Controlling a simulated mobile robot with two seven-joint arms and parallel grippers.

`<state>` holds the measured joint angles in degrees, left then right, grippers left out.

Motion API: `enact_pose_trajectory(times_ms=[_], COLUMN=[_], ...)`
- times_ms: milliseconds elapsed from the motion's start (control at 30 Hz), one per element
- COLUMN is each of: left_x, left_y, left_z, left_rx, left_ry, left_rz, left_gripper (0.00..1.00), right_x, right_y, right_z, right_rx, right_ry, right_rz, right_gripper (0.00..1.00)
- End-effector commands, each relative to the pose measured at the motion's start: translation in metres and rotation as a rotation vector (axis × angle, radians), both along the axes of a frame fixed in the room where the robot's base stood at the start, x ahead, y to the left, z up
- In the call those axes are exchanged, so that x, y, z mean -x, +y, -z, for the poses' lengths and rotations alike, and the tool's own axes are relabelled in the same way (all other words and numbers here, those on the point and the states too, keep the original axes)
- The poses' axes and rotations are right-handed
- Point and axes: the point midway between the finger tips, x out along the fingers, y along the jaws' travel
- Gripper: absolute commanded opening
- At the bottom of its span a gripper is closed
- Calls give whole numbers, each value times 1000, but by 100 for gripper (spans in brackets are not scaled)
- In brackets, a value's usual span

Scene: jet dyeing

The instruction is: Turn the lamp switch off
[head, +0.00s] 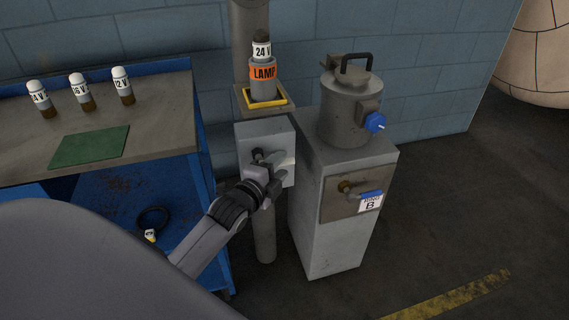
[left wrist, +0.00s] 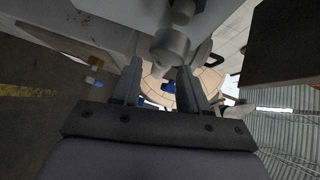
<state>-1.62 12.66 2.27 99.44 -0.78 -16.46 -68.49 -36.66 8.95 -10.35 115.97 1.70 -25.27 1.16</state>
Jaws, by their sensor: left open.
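The lamp, with an orange LAMP band (head: 263,72) and a 24 V bulb (head: 262,50) on top, stands on a yellow-edged post bracket. Below it is a grey switch box (head: 254,134) with a dark switch knob (head: 257,153) on its front. My left gripper (head: 274,163) is at the box front, its fingers partly covering the box. In the left wrist view, the open left gripper (left wrist: 160,76) has a grey rounded knob (left wrist: 171,46) just beyond and between its fingertips. Contact cannot be told. The switch's position is unclear. My right gripper is out of view.
A blue-framed bench (head: 160,150) at left holds several bulbs (head: 79,92) and a green mat (head: 89,147). Right of the post, a grey cabinet (head: 330,235) carries a lidded pot (head: 348,110) with a blue knob (head: 375,122). Floor is open at the right.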

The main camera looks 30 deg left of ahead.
Motion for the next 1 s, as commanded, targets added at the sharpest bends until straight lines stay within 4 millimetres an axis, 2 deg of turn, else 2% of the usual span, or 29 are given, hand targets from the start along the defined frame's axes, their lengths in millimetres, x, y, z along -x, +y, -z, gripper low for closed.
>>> enact_pose_trajectory(times_ms=[100, 233, 600, 633, 700, 767, 1000], left_x=[-15, -24, -29, -29, -29, -29, -30], left_y=[1, 1, 1, 1, 1, 1, 1], left_z=[2, 4, 4, 4, 4, 4, 4], left_rx=[2, 2, 2, 2, 2, 2, -2], left_ry=[-1, -1, 0, 0, 0, 0, 4], left_rz=[0, 0, 1, 1, 1, 1, 1], left_gripper=[44, 44, 44, 40, 18, 0, 0], right_x=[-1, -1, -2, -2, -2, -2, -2], right_y=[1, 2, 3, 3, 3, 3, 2], right_z=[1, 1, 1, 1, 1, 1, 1], right_rx=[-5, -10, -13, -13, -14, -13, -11], right_ry=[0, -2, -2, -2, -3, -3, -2], right_rz=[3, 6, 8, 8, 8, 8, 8], right_gripper=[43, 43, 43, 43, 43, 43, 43])
